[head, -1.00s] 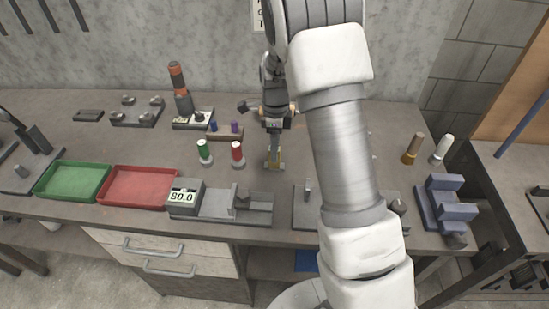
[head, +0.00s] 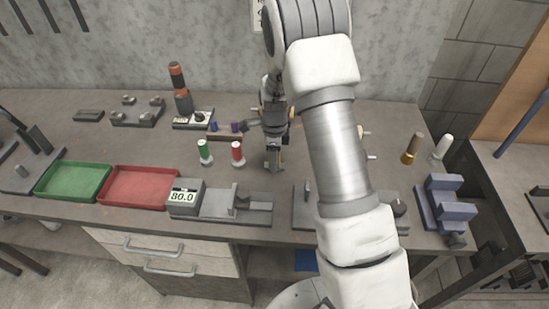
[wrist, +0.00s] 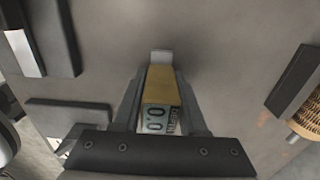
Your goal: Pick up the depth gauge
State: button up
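The depth gauge (wrist: 161,88) is a narrow gold piece with a pale tip and a small display showing 0.0. In the wrist view it lies between the two fingers of my gripper (wrist: 160,85), one close along each side. Any small gap at its sides is hard to see. In the head view the gauge (head: 274,163) stands on the bench behind the grey fixture, and my gripper (head: 273,143) is right above it, partly covering it. The gripper looks open around the gauge.
A red-capped (head: 238,153) and a green-capped piece (head: 205,151) stand close on the left. A block with a display reading 80.0 (head: 185,197) and a grey fixture (head: 250,211) lie in front. Red (head: 140,201) and green (head: 72,195) trays are farther left.

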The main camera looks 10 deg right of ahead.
grip_shut()
jog(key=shift+r, duration=0.15)
